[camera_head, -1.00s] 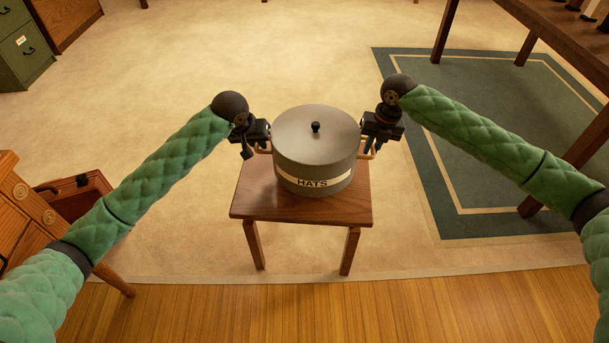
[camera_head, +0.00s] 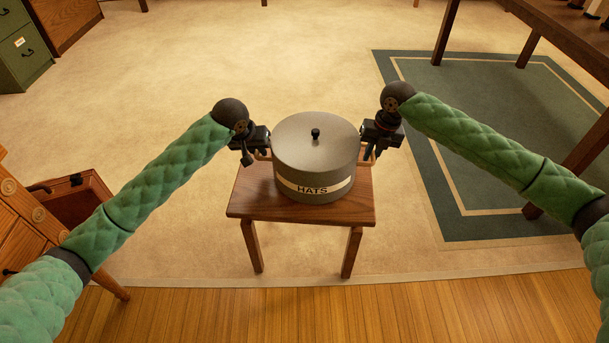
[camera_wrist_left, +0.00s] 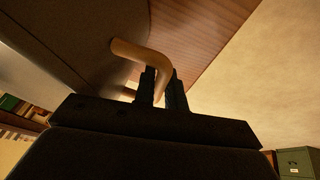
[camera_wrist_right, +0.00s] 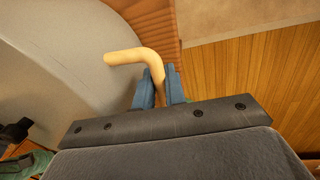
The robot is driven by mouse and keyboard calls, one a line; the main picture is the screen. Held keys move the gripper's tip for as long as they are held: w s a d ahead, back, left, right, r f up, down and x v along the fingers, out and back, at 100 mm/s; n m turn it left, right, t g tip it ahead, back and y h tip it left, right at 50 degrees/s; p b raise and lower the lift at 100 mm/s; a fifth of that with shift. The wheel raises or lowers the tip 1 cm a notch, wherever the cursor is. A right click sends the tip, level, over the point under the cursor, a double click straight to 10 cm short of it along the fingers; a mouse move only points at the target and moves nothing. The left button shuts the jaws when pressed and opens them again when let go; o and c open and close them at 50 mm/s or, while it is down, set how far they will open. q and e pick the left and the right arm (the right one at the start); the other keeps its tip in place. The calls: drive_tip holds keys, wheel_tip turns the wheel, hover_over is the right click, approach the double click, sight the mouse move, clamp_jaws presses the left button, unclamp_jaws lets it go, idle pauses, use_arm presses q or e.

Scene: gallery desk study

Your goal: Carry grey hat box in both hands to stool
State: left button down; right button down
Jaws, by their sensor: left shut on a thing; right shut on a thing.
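The grey hat box (camera_head: 315,150) is a round lidded drum with a black knob and a cream band reading HATS. It is upright over the wooden stool (camera_head: 245,205), within its top as seen from my head; whether its base touches the seat I cannot tell. My left gripper (camera_head: 259,153) is shut on the box's left side handle, and this tan bent handle (camera_wrist_left: 140,52) shows between the fingers in the left wrist view. My right gripper (camera_head: 371,150) is shut on the right side handle (camera_wrist_right: 135,56), seen between its fingers in the right wrist view.
A wooden desk (camera_head: 22,225) with an open drawer (camera_head: 78,205) stands at the left. A dark table (camera_head: 565,35) stands on a green bordered rug (camera_head: 480,95) at the right. A green cabinet (camera_head: 25,50) is far left. Carpet (camera_head: 200,60) behind the stool is clear.

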use_arm(q)
drive_tip(key=c, duration=1.5)
unclamp_jaws()
drive_tip(key=shift+a, duration=0.15)
use_arm(e)
drive_tip(key=c, duration=1.5)
unclamp_jaws()
drive_tip(key=shift+d+f, duration=0.1)
drive_tip(key=shift+d, duration=0.05)
use_arm(q)
drive_tip(key=shift+o, duration=0.2)
use_arm(e)
drive_tip(key=shift+o, duration=0.2)
drive_tip(key=shift+r, duration=0.5)
use_arm(q)
drive_tip(key=v, duration=1.1)
drive_tip(key=shift+s+r, duration=0.15)
drive_tip(key=shift+r, duration=0.2)
use_arm(e)
wheel_tip(320, 180, up, 11)
drive_tip(key=d, duration=0.2)
drive_tip(key=shift+f, duration=0.1)
